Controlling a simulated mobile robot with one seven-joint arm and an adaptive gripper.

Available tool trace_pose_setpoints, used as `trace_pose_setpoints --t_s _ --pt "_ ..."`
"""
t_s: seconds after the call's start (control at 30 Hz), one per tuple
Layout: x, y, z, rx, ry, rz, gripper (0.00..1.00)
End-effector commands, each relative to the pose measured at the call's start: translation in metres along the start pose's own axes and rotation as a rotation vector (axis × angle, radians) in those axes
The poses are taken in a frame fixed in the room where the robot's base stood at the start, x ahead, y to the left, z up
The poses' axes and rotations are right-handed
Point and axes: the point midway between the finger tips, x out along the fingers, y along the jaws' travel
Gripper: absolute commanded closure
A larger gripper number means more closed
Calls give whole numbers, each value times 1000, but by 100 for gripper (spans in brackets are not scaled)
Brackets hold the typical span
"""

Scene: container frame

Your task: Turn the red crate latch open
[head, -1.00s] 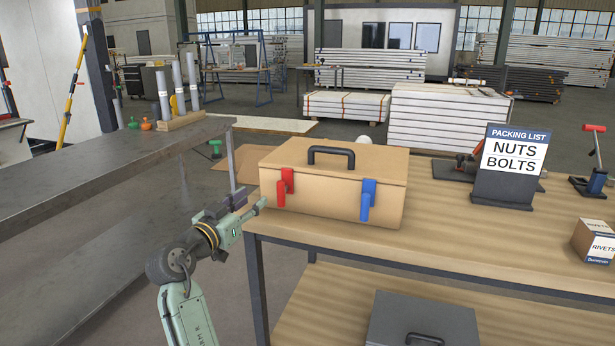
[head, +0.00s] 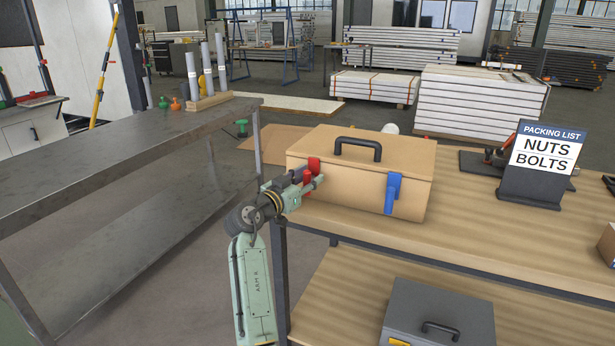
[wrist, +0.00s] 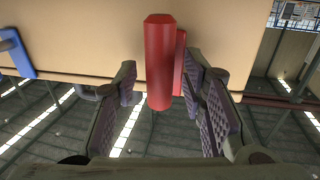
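The tan crate (head: 352,175) stands on the wooden bench with a dark handle on its lid. On its front are a red latch (head: 313,164) at the left and a blue latch (head: 391,192) at the right, both with handles hanging down. My gripper (head: 312,186) is at the red latch in the head view and hides part of it. In the wrist view my gripper (wrist: 165,100) is open, one finger on each side of the red latch handle (wrist: 159,60). Gaps show between the handle and both fingers. The blue latch (wrist: 14,52) shows at the left edge.
A packing list sign (head: 541,165) stands on the wooden bench (head: 480,235) right of the crate. A grey metal table (head: 110,165) is at the left. A grey toolbox (head: 438,318) sits on the shelf below.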

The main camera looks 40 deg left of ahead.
Motion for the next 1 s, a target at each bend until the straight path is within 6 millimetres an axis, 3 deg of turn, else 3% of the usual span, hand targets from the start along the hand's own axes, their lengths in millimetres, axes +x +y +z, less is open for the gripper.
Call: trace_pose_setpoints --t_s 0.17,0.73,1.0 --pt "0 0 0 0 0 0 62" --pt "0 1 0 0 0 1 99" --pt "0 1 0 -3 0 2 100"
